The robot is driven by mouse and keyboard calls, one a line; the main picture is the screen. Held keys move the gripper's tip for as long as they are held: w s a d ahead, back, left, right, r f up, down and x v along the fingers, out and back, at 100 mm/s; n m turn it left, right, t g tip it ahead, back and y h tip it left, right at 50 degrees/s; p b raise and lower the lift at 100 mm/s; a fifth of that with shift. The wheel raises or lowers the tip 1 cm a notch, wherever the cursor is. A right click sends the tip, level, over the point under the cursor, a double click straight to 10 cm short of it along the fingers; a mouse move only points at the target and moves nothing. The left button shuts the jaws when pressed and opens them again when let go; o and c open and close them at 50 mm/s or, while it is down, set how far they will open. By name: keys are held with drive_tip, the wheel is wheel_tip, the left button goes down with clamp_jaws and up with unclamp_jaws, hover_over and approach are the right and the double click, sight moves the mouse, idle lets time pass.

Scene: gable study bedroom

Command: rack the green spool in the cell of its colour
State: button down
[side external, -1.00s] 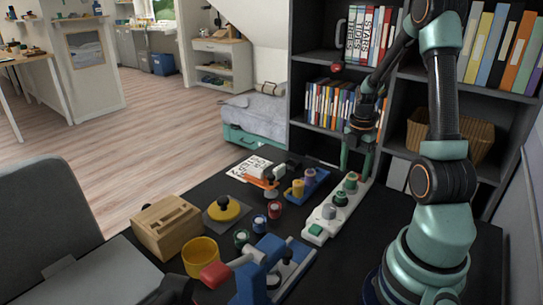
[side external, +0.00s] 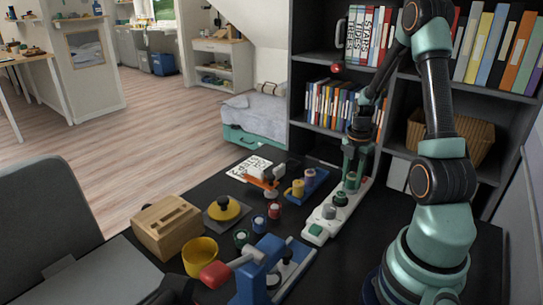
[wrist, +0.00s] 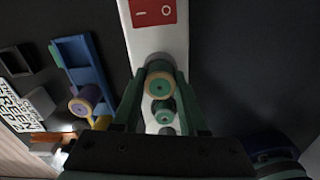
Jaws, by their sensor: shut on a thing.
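The green spool (wrist: 160,86) has pale wooden ends and a green centre ring. In the wrist view it stands between my two fingers, over the white power strip (wrist: 143,38). My gripper (side external: 352,184) is shut on it, low at the far end of the strip; whether the spool still touches the strip I cannot tell. In the side view the fingers hide most of the spool. The blue rack (wrist: 75,52) lies to the left of the strip. It holds a purple spool (wrist: 85,103) and a yellow spool (side external: 298,187). Its cell colours are not clear.
Small red (side external: 275,211), blue (side external: 259,223) and green (side external: 242,238) jars stand left. A blue tool (side external: 256,275) with a red handle is in front.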

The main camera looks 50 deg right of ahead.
sight(352, 175)
drive_tip(key=shift+r, duration=0.1)
wheel_tip(352, 175, up, 19)
drive_tip(key=w+d+f, duration=0.1)
drive_tip(key=w+d, duration=0.2)
drive_tip(key=w, duration=0.9)
wheel_tip(352, 175, down, 20)
drive_tip(key=shift+d+r, duration=0.1)
drive_tip(key=shift+r, duration=0.15)
drive_tip(key=shift+f, duration=0.15)
drive_tip(key=shift+c, duration=2.2)
unclamp_jaws()
